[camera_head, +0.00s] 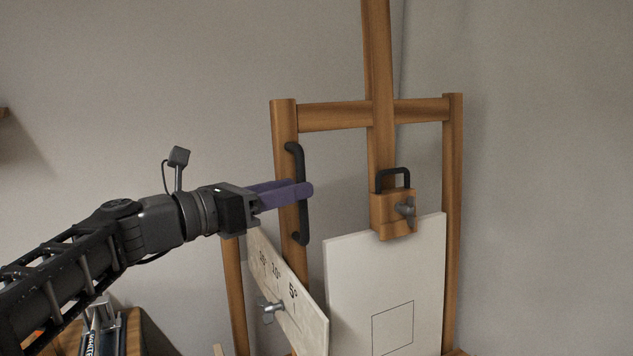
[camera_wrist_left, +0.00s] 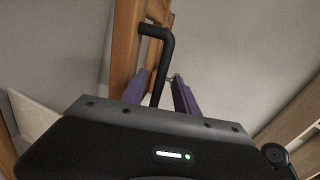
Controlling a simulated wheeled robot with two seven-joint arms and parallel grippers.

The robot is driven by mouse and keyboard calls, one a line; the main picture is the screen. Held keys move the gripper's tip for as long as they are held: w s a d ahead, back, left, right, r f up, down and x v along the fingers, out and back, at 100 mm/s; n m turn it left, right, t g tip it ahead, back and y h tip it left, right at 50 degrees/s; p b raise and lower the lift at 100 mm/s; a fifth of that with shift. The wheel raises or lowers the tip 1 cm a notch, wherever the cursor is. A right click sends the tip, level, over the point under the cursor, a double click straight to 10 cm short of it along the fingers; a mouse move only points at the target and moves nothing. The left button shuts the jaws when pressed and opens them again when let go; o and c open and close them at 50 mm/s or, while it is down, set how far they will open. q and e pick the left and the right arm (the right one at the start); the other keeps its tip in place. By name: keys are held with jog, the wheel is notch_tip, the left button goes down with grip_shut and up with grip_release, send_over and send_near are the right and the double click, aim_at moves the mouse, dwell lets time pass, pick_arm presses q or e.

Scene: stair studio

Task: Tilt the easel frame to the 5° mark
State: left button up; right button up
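The wooden easel frame (camera_head: 285,120) stands upright before the wall. A black bar handle (camera_head: 303,230) is on its left post; it also shows in the wrist view (camera_wrist_left: 160,70). My left gripper (camera_head: 305,190) is at the handle's mid-height. In the wrist view its purple fingers (camera_wrist_left: 161,92) stand on either side of the bar, with small gaps, so it looks open around the handle. A pale scale plate (camera_head: 310,315) at lower left carries a 5° mark (camera_head: 293,292), a 10° mark and a further blurred one. A grey wing knob (camera_head: 271,311) sits on the plate. My right gripper is not in view.
A white canvas board (camera_head: 350,270) rests on the easel under a wooden clamp block (camera_head: 382,222) with a black loop and a grey wing knob (camera_head: 405,210). A wooden surface with a labelled dark item (camera_head: 103,335) is at lower left.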

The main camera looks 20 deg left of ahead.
pick_arm(q)
jog(key=x, duration=0.5)
jog(key=shift+w+d+p, duration=0.25)
jog(key=shift+w+p, duration=0.1)
jog(key=shift+c, duration=0.5)
grip_shut()
dwell(0.6)
